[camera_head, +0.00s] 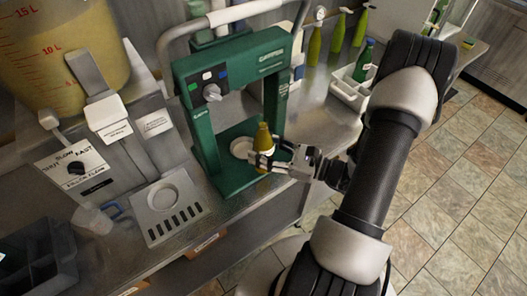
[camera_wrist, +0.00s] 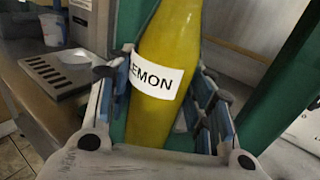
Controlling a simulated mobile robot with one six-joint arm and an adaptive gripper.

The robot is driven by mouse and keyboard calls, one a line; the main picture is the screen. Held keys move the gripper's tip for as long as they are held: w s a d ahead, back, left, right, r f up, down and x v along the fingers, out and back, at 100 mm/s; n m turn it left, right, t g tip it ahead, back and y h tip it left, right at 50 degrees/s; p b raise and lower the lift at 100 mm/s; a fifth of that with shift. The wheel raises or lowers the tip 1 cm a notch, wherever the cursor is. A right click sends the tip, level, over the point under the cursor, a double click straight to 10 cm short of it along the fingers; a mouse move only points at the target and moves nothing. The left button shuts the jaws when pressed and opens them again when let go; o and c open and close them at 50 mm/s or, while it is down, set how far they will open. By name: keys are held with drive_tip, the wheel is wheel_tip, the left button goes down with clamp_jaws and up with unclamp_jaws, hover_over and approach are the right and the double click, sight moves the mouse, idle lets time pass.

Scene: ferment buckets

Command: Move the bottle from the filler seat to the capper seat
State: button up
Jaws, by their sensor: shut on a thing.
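A yellow bottle with a white label reading "EMON" (camera_wrist: 165,50) stands between the fingers of my gripper (camera_wrist: 162,108) in the wrist view. In the head view my gripper (camera_head: 262,160) is shut on the bottle (camera_head: 263,138) from the right. The bottle is upright over the base of the green capper (camera_head: 232,185), just right of its round white seat (camera_head: 243,148). I cannot tell whether its bottom touches the base. The filler (camera_head: 112,125) stands to the left, and its seat (camera_head: 166,197) on the slotted tray is empty.
A large container of yellow liquid (camera_head: 60,50) stands at the upper left. A dark divided crate (camera_head: 38,262) and a clear cup with a blue handle (camera_head: 97,217) are at the lower left.

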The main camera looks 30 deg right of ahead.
drive_tip(key=w, duration=1.1)
drive_tip(key=shift+a+f+b, duration=0.15)
drive_tip(key=shift+f+b, duration=0.15)
drive_tip(key=shift+b, duration=0.1)
drive_tip(key=shift+f+b, duration=0.85)
drive_tip(key=shift+f, duration=0.3)
idle(1.9)
drive_tip(key=o, duration=1.6)
drive_tip(key=v, duration=1.2)
